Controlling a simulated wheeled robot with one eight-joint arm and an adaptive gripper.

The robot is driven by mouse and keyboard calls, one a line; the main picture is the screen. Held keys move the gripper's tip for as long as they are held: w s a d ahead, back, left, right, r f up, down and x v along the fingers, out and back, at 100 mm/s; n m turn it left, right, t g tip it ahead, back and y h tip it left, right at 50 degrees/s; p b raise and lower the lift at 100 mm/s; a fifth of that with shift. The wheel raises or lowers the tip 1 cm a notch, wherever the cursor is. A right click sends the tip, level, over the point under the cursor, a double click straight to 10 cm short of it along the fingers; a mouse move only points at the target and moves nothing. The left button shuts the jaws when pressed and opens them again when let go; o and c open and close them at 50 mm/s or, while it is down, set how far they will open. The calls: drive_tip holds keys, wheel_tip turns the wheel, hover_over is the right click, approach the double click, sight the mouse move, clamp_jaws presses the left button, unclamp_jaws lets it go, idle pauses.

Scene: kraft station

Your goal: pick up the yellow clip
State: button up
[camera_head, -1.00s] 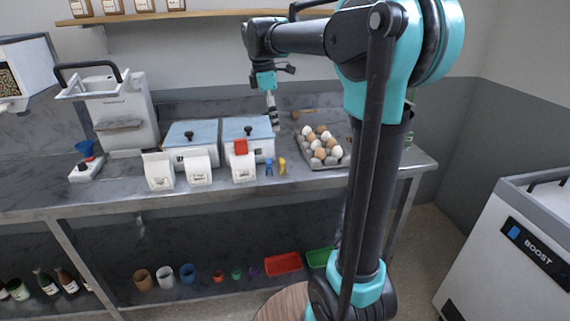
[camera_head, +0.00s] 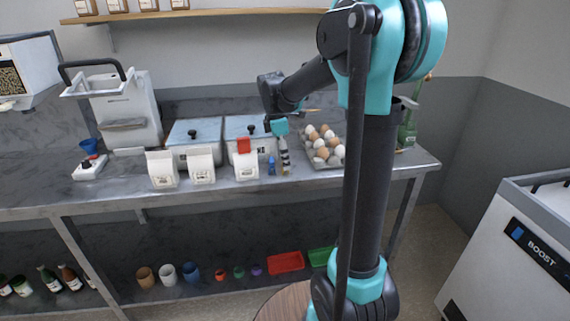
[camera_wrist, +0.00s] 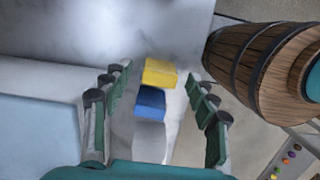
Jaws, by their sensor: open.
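The yellow clip (camera_wrist: 160,73) shows in the wrist view as a small yellow block on the grey counter, between the tips of my gripper's fingers. The blue clip (camera_wrist: 150,102) lies close beside it, nearer my palm. My gripper (camera_wrist: 159,78) is open, one finger row to each side of the clips, and holds nothing. In the head view my gripper (camera_head: 285,164) points down at the counter's front part and mostly hides the yellow clip. The blue clip (camera_head: 271,165) shows just left of it there.
White bags stand left of the clips; the nearest bag (camera_head: 246,168) wears a red clip (camera_head: 243,145). An egg tray (camera_head: 322,164) sits close on the right. Lidded containers (camera_head: 247,127) stand behind. A wooden barrel (camera_wrist: 255,75) stands beyond the counter's edge.

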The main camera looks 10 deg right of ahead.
drive_tip(key=shift+d+f, duration=0.1)
drive_tip(key=shift+f, duration=0.55)
drive_tip(key=shift+c, duration=0.5)
drive_tip(key=c, duration=0.9)
drive_tip(key=shift+o, duration=0.2)
drive_tip(key=shift+r, duration=0.1)
